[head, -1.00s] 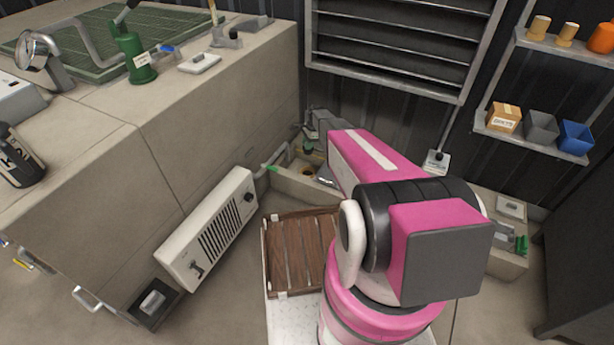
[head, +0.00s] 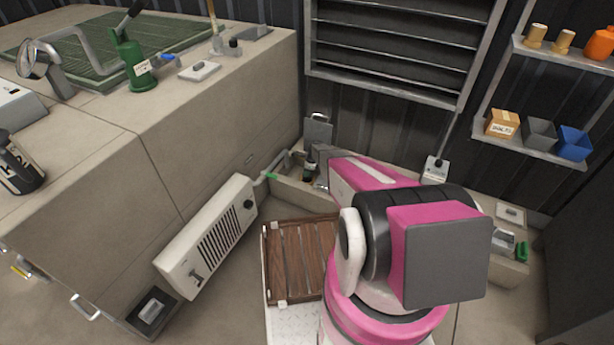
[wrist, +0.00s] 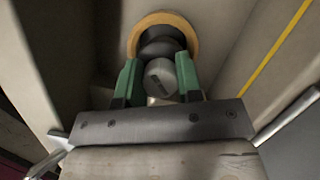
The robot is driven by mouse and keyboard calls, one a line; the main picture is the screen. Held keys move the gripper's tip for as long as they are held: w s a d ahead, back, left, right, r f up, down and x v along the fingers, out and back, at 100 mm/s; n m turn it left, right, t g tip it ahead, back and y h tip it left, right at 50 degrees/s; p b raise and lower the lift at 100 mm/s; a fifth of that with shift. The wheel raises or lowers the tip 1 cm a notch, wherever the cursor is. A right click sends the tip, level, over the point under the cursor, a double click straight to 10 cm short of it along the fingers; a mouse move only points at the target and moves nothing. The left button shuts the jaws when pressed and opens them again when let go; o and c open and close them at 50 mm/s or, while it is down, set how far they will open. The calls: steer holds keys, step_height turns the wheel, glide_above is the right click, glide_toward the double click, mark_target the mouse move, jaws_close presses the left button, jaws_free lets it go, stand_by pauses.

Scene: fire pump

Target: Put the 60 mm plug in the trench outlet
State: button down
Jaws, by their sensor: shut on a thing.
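In the wrist view my gripper (wrist: 157,85) has its two green fingers closed on the plug (wrist: 160,76). The plug has a grey slotted knob and black rubber rings. Beyond it is the trench outlet, with a tan-orange ring (wrist: 190,31) around a dark opening. The plug's black end lies in front of the ring's centre and is surrounded by it; I cannot tell whether it is inside or just short of the opening. In the head view my gripper (head: 311,158) is low over the trench (head: 291,192), and my pink arm hides part of it.
Pale trench walls stand close around the gripper, with a yellow line (wrist: 275,58) at right in the wrist view. A white vented heater (head: 208,235) and a wooden slatted grate (head: 298,260) are near the trench. A louvre (head: 390,50) is on the wall above.

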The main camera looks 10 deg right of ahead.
steer(key=shift+f, duration=1.4)
steer(key=shift+f, duration=0.15)
steer(key=c, duration=0.8)
jaws_free()
steer(key=s+a+v, duration=0.1)
steer(key=v, duration=1.2)
steer(key=s+a+r+n+h, duration=0.1)
steer(key=s+r+n, duration=0.6)
steer(key=s+r, duration=0.4)
steer(key=s+r+n+h, duration=0.1)
steer(key=s+r+n, duration=0.5)
steer(key=s+r, duration=0.5)
steer(key=s+a+r+n+h, duration=0.1)
steer(key=s+r+n, duration=0.6)
steer(key=s+r, duration=0.4)
steer(key=shift+s+a+r+n+g, duration=0.15)
steer(key=shift+s+g, duration=0.05)
steer(key=shift+s, duration=0.4)
steer(key=shift+s+a+r+n+g, duration=0.15)
steer(key=shift+s+g, duration=0.05)
steer(key=shift+s, duration=0.4)
